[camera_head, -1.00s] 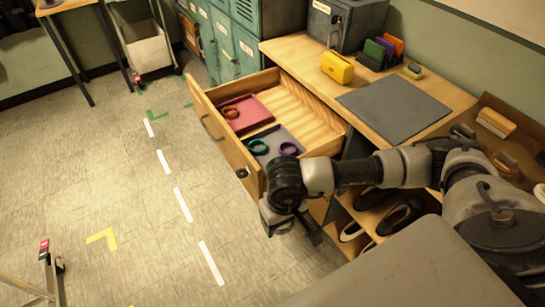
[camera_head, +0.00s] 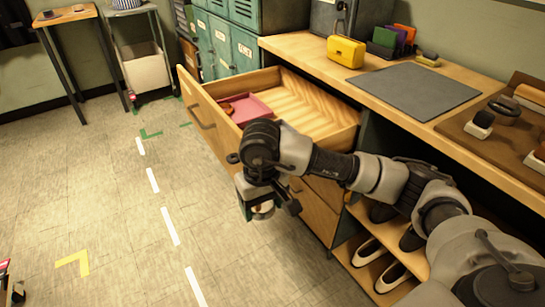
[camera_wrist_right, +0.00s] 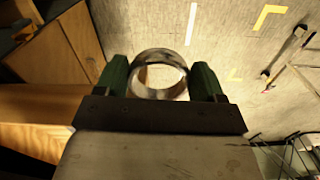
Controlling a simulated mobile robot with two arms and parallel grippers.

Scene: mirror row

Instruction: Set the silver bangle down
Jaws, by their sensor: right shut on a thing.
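My right gripper (camera_head: 262,209) is shut on the silver bangle (camera_wrist_right: 139,72), holding it in the air in front of the open drawer (camera_head: 213,122). In the right wrist view the bangle stands between the two green fingers of the gripper (camera_wrist_right: 160,78), its round opening facing the camera. In the head view the bangle (camera_head: 262,213) shows only in small part below the wrist. A red tray (camera_head: 255,101) lies in the drawer with a brownish ring (camera_head: 228,107) at its left. My right arm hides the near part of the drawer. My left gripper is out of view.
The desk top carries a grey mat (camera_head: 414,90), a yellow box (camera_head: 346,51) and a brown tray (camera_head: 462,124) at the right. Shoes (camera_head: 366,251) stand on shelves below. Teal lockers (camera_head: 222,42) are behind the drawer. The floor at left is mostly clear.

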